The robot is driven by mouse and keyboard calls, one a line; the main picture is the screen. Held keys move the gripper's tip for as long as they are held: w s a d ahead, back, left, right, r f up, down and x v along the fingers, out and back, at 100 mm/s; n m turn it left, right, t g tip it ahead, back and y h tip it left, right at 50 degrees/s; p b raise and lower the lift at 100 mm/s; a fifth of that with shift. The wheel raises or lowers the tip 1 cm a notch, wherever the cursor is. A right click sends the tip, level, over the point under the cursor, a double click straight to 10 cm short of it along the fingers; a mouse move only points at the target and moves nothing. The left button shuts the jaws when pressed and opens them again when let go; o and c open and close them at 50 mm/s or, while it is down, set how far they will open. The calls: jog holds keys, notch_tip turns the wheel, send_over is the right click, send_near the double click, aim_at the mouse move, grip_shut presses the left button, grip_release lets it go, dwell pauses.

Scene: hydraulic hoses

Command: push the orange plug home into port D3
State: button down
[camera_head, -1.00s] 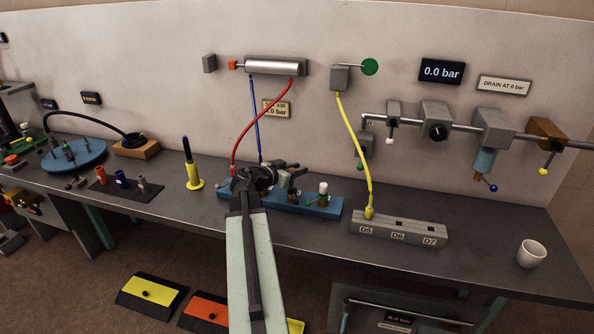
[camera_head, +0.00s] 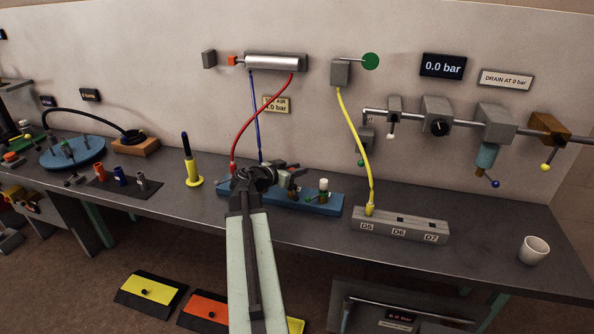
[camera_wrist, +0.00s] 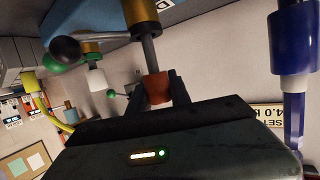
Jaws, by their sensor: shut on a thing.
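My gripper (camera_head: 254,180) is at the blue port block (camera_head: 312,204) on the bench. In the wrist view my gripper (camera_wrist: 160,92) is shut on the orange plug (camera_wrist: 157,87). A grey stem runs from the plug's end to a brass fitting (camera_wrist: 143,20) at the blue block. I cannot tell how far the plug is seated. In the head view my gripper hides the plug. A partly cut-off label with a D (camera_wrist: 174,18) shows on the block; the port number cannot be read.
A blue hose fitting (camera_wrist: 292,45) stands close beside the jaws. A red hose (camera_head: 247,122) drops to the block's left end.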

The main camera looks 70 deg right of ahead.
jog(key=shift+f+b, duration=1.05)
jog(key=shift+f, duration=0.1)
jog(key=c, duration=1.1)
grip_release()
jog(key=p+v, duration=0.2)
jog(key=v, duration=0.5)
jog(key=shift+w+a+r, duration=0.1)
jog(key=shift+a+r, duration=0.05)
jog(key=shift+a, duration=0.25)
